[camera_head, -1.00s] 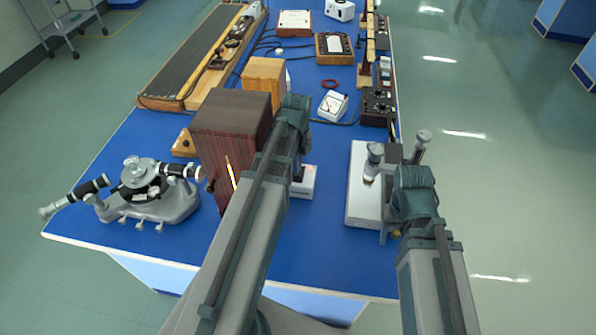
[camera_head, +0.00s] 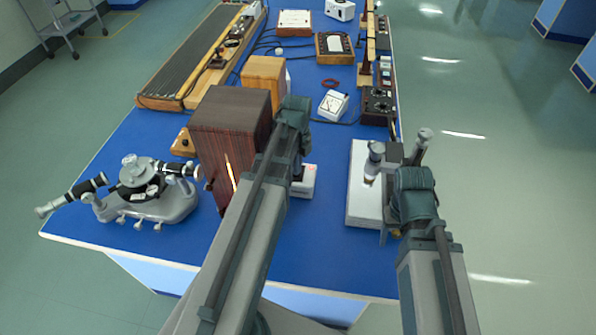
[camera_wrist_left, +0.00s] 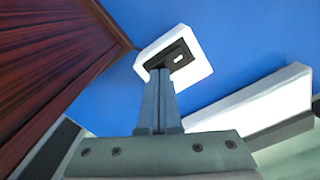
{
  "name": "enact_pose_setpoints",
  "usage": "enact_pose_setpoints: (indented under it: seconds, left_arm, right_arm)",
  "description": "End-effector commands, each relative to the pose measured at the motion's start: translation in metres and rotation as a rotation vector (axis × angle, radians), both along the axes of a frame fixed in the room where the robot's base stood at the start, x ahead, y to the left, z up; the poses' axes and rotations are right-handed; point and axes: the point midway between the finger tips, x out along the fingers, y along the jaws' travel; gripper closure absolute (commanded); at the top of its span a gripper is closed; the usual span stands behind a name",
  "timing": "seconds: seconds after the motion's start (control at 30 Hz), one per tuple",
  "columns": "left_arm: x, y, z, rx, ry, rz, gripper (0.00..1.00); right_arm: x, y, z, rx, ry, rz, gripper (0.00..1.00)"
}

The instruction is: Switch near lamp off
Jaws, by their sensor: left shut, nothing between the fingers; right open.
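A dark wooden box (camera_head: 222,120) at the near left of the blue bench has a bright glowing upright slit on its front. Beside it, to the right, is a small white box (camera_head: 308,182) with a reddish mark on top. In the left wrist view this white box (camera_wrist_left: 201,62) has a black plate with a white switch (camera_wrist_left: 178,58). My left gripper (camera_wrist_left: 160,72) is shut and empty, its tips over or at the black plate; contact is unclear. My right gripper (camera_head: 385,232) is mostly hidden behind its own wrist, by the white base at the right.
A spectrometer (camera_head: 145,190) with telescope tubes stands at the near left. A white base (camera_head: 360,200) with upright posts is at the right edge. A pale wooden box (camera_head: 264,78) and a small white meter (camera_head: 333,105) stand further back.

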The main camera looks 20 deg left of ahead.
Motion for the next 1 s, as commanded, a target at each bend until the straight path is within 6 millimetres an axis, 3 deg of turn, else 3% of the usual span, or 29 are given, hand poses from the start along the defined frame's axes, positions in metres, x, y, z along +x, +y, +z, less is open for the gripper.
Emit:
enact_pose_setpoints:
  seconds: [0.57,1.0]
  left_arm:
    - [0.0,0.0,-0.006,0.0,0.0,0.0,1.0]
    - [0.0,0.0,0.022,0.0,0.0,0.0,1.0]
  right_arm:
    - [0.0,0.0,-0.006,0.0,0.0,0.0,0.39]
    - [0.0,0.0,0.022,0.0,0.0,0.0,0.39]
